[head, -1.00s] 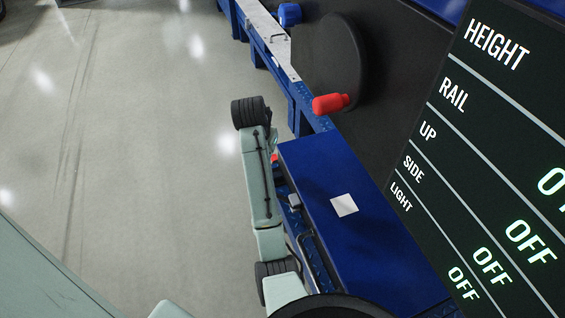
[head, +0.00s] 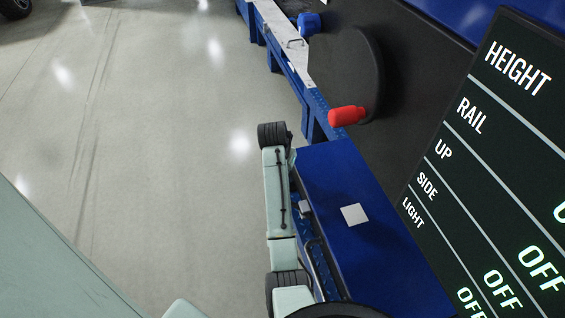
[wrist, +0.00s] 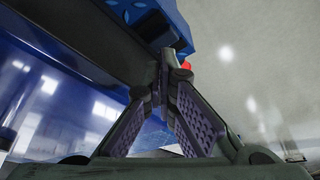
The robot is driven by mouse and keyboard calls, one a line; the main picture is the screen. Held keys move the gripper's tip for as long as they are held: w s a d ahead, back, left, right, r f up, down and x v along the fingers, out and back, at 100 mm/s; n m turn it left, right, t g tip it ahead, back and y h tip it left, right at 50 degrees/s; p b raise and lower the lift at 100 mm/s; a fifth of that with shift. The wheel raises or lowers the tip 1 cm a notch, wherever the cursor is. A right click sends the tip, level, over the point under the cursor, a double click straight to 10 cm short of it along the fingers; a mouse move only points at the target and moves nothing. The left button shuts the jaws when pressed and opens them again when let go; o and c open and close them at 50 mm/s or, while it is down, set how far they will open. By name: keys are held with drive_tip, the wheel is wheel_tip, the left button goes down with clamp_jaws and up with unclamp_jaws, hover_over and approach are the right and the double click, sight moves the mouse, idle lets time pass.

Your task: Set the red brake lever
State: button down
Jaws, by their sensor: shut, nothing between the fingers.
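In the wrist view my gripper (wrist: 163,88) is shut and empty, its two ridged fingers meeting close to a blue metal edge. A small red part (wrist: 187,65) shows just past the fingertips, mostly hidden; I cannot tell whether they touch. In the head view a red cylindrical grip (head: 347,116) sticks out in front of a large dark disc (head: 346,70). I cannot tell which of these red parts is the brake lever. The gripper itself does not show in the head view, where my arm runs along the left side of a blue box.
The blue box (head: 383,245) carries a white square (head: 355,214). A blue rail frame (head: 287,70) runs toward the back. A dark display board (head: 480,140) stands at the right, with rows such as HEIGHT and RAIL. The grey floor (head: 150,150) at the left is open.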

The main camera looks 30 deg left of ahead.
drive_tip(key=shift+s+d+f+p, duration=0.1)
drive_tip(key=shift+s+f+p, duration=0.1)
drive_tip(key=shift+s+f, duration=0.3)
drive_tip(key=shift+s+d+f+p, duration=0.1)
drive_tip(key=shift+s+f+p, duration=0.1)
drive_tip(key=shift+s, duration=0.45)
drive_tip(key=shift+s+d+f+p, duration=0.15)
drive_tip(key=shift+s+f, duration=0.2)
drive_tip(key=shift+s, duration=0.25)
